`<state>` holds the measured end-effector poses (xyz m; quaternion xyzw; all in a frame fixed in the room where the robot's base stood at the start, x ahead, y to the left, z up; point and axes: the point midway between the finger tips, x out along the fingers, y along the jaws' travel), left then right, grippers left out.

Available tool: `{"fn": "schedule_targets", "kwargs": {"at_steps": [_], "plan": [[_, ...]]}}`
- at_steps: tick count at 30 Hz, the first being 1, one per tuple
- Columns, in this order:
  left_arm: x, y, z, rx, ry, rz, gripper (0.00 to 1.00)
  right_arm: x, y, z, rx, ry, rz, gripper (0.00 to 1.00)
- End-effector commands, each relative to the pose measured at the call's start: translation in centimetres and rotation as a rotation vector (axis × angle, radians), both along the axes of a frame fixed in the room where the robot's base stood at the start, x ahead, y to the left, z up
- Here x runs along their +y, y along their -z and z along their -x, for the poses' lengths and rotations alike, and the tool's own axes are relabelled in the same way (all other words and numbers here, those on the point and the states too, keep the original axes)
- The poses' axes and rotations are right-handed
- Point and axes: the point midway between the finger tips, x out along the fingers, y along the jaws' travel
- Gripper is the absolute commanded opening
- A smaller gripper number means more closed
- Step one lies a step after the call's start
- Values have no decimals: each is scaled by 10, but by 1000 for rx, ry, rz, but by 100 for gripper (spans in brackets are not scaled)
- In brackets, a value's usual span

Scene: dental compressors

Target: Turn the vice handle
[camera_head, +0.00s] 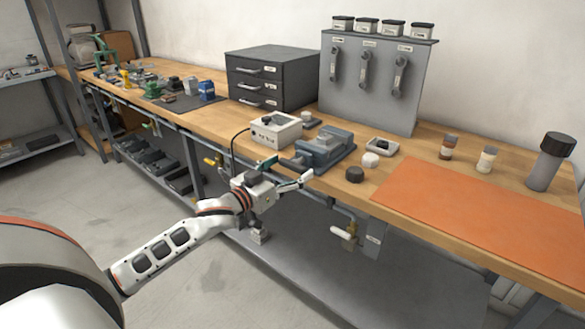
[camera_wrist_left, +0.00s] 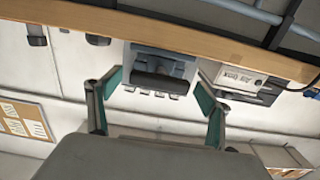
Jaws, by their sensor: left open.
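The blue-grey vice (camera_head: 325,147) stands near the front edge of the workbench, right of a white box. My left gripper (camera_head: 287,172) is in front of the bench edge, just short of the vice, with its fingers apart and nothing between them. In the left wrist view, the picture is turned over, and the vice (camera_wrist_left: 160,70) shows beyond and between the green-padded fingertips (camera_wrist_left: 155,92). A dark rounded bar shows across its face there; I cannot tell whether it is the handle. No contact between fingers and vice shows. My right gripper is not in view.
The white box (camera_head: 275,131) with a cable stands close left of the vice. A black round knob (camera_head: 354,174) and a white one (camera_head: 371,160) lie to its right. An orange mat (camera_head: 480,215) covers the right of the bench. Pipes and valves (camera_head: 345,235) run below the front edge.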

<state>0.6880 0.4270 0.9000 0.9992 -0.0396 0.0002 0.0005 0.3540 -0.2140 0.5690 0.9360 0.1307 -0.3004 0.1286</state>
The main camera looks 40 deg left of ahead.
Motion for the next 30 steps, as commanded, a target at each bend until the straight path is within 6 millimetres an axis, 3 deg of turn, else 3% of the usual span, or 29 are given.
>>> {"fn": "schedule_targets", "kwargs": {"at_steps": [14,19,26,30], "plan": [[-1,0,-11,1,-1,-1,79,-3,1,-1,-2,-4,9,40],[-1,0,-11,1,0,-1,40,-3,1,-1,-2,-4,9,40],[-1,-1,-11,0,0,-5,40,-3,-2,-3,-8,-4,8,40],[-1,-4,-11,-4,-2,-32,40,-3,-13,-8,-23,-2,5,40]]}}
